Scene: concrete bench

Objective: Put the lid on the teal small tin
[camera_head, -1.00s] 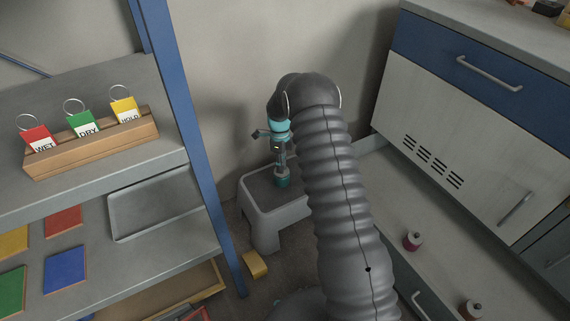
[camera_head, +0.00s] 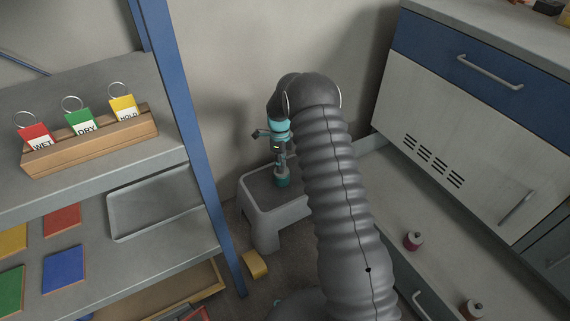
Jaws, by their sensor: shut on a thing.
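The teal small tin (camera_head: 282,182) stands on the grey step stool, left of my arm. My gripper (camera_head: 281,169) points down directly over the tin, with its fingers closed together at the tin's top. It is shut on a small pale piece that looks like the lid, right at the tin's mouth. At this size I cannot tell whether the lid is seated on the tin or just above it. My arm hides part of the stool to the right.
The grey stool (camera_head: 258,214) stands against the wall. A blue shelf post (camera_head: 190,130) rises at its left, with a wooden tag holder (camera_head: 90,142) and a metal tray (camera_head: 155,208) on the shelves. A yellow block (camera_head: 254,265) lies on the floor.

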